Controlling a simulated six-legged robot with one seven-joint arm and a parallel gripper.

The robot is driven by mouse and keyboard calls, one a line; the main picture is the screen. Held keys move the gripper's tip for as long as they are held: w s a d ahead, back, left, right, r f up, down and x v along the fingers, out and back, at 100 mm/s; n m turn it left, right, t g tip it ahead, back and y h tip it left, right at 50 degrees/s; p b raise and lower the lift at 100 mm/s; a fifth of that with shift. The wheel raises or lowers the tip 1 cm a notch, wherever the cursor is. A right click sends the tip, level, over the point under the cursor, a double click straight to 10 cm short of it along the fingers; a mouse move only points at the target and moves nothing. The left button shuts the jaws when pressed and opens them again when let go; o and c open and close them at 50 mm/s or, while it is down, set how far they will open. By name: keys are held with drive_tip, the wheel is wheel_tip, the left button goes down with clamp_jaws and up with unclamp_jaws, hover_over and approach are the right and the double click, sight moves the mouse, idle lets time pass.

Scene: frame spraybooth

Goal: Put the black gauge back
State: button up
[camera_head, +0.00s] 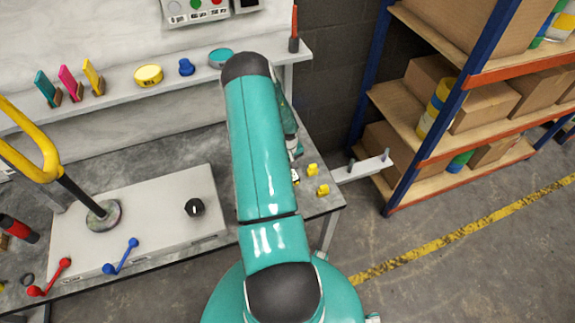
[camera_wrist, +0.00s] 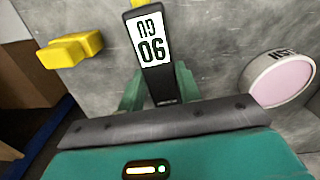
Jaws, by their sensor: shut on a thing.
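The black gauge (camera_wrist: 157,82) is in my gripper in the wrist view. It is a dark, flat strip with a white label bearing large black characters. My gripper (camera_wrist: 158,92) has its teal fingers shut on the gauge from both sides, and the labelled end sticks out beyond them. In the head view my arm hides the gauge and most of the gripper. On the wall shelf at left in that view stand a teal gauge (camera_head: 46,88), a pink gauge (camera_head: 70,83) and a yellow gauge (camera_head: 92,77), each by a small brown block.
The wall shelf (camera_head: 120,102) also bears a yellow tin (camera_head: 148,76) and a blue object (camera_head: 187,67). Yellow pieces (camera_head: 323,190) lie on the grey bench. A round tin with a pink top (camera_wrist: 282,78) is right of the gauge in the wrist view. A rack (camera_head: 440,160) holds boxes at right.

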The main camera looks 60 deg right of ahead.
drive_tip(key=shift+f, duration=0.3)
drive_tip(key=o, duration=1.1)
drive_tip(key=shift+o, duration=0.2)
wheel_tip(320, 180, up, 14)
drive_tip(key=shift+f, duration=0.1)
